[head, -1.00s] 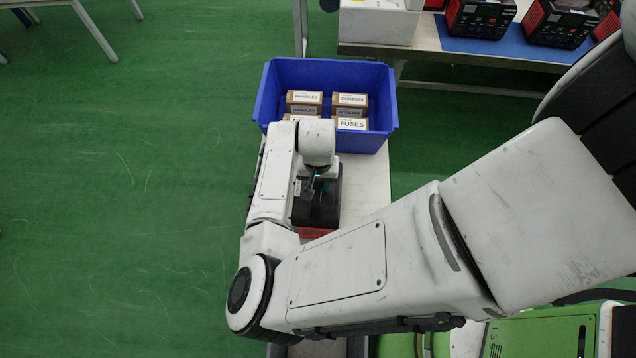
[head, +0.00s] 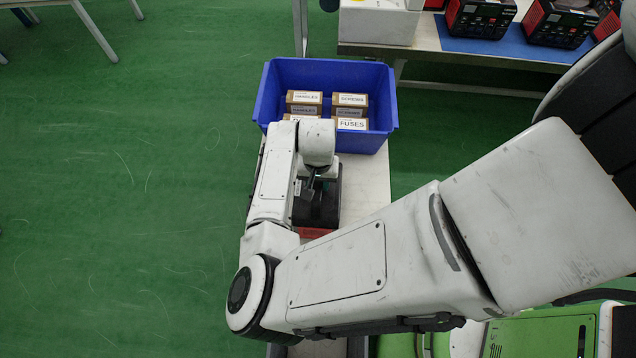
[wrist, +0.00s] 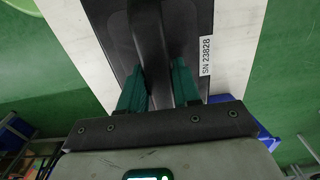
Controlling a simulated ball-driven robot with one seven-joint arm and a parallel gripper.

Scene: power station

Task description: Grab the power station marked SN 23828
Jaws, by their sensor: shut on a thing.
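The power station marked SN 23828 (wrist: 190,30) fills the middle of the wrist view, a dark case with a white label reading "SN 23828" on its right side. In the head view the black and red power station (head: 318,210) stands on a light bench, partly hidden under my arm. My gripper (wrist: 160,85) has its two green fingers on either side of the dark handle bar on top of the case, shut on it. In the head view my gripper (head: 312,182) is mostly hidden by the wrist. The case appears upright; whether it touches the bench is hidden.
A blue bin (head: 380,140) with several labelled cartons, one reading FUSES (head: 351,124), stands on the bench (head: 367,185) just behind the power station. More red and black power stations (head: 480,18) sit on a blue mat at the back right. Green floor lies open at left.

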